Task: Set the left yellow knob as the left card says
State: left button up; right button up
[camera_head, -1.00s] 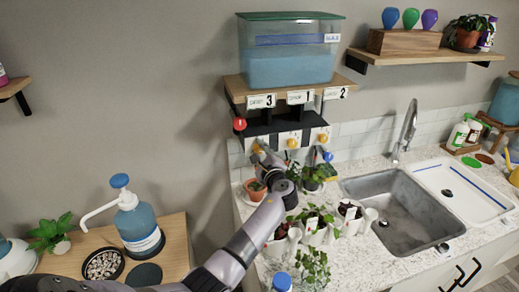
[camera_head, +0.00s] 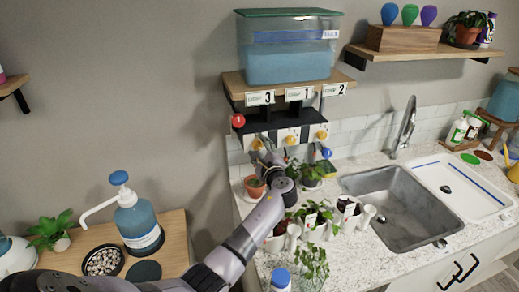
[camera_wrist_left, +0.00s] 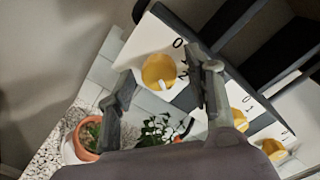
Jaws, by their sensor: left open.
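The left yellow knob (camera_head: 257,143) is on a white plate under the black shelf. In the left wrist view the yellow knob (camera_wrist_left: 157,70) has a pale pointer and a "0" printed beside it. The left card (camera_head: 260,98) reads 3. My left gripper (camera_head: 266,152) is just in front of and below the knob in the head view. In the left wrist view its two fingers (camera_wrist_left: 165,80) are spread on either side of the knob, with no clear contact. My right gripper is not in view.
Two more yellow knobs, the middle one (camera_head: 291,140) and the right one (camera_head: 322,135), sit in the same row. Potted plants (camera_head: 310,218) crowd the counter below. A red ball (camera_head: 238,120) is left of the shelf. A water tank (camera_head: 289,52) stands above.

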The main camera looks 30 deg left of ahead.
pick_arm(q)
jog(key=v, duration=1.2)
jog(key=shift+d+f, duration=0.1)
dwell(0.4)
